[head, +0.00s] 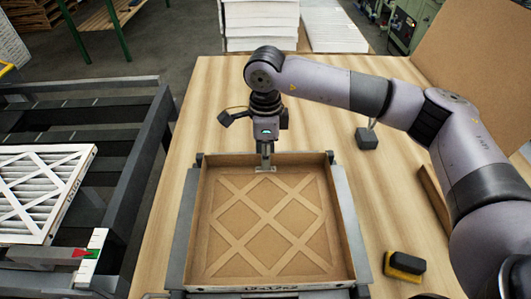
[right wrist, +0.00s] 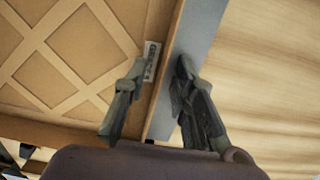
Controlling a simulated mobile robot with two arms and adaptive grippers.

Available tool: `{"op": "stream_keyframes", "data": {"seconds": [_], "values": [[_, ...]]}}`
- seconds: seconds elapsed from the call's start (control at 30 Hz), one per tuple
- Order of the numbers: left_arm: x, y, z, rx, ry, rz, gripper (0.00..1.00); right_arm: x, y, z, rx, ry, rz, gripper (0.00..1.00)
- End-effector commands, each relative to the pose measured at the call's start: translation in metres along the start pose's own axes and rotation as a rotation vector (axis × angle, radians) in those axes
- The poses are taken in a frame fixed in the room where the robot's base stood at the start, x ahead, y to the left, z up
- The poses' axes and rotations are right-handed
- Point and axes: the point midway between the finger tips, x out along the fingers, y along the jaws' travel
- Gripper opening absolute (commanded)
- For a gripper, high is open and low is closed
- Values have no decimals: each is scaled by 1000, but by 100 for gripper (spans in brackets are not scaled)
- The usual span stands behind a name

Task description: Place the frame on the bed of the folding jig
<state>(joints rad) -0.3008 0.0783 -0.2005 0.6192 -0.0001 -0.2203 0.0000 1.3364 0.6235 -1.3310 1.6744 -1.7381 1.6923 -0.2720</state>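The brown cardboard frame (head: 268,222), a shallow tray with a diagonal lattice, lies between the grey side rails of the folding jig (head: 349,225). It looks flat on the jig bed, which it mostly hides. My right gripper (head: 265,169) is at the middle of the frame's far wall, pointing down. In the right wrist view, its fingers (right wrist: 160,75) are spread on either side of the frame's wall (right wrist: 166,85), with gaps visible. A small printed label shows on the wall's inner side. My left gripper is out of view.
A white pleated filter (head: 40,190) lies on the dark roller conveyor (head: 140,165) at left. The table left of the jig is clear.

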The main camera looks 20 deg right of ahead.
Motion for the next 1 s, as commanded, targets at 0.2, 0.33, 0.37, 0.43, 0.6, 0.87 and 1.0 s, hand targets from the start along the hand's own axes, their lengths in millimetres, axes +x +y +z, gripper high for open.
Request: {"op": "stream_keyframes", "data": {"seconds": [0.2,0.33,0.37,0.43,0.6,0.87,1.0], "values": [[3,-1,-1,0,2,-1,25,-12,-1,1,0,-2,-5,25],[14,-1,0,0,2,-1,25,-37,-1,1,-1,-3,-5,25],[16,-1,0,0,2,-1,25,-44,-1,1,-1,-3,-7,25],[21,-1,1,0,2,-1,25,-60,-1,1,-1,-4,-7,25],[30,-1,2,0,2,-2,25,-94,-1,1,0,-1,-4,25],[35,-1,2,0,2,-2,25,-121,0,0,0,0,-1,25],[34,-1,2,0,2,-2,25,-123,0,0,0,1,0,25]]}}
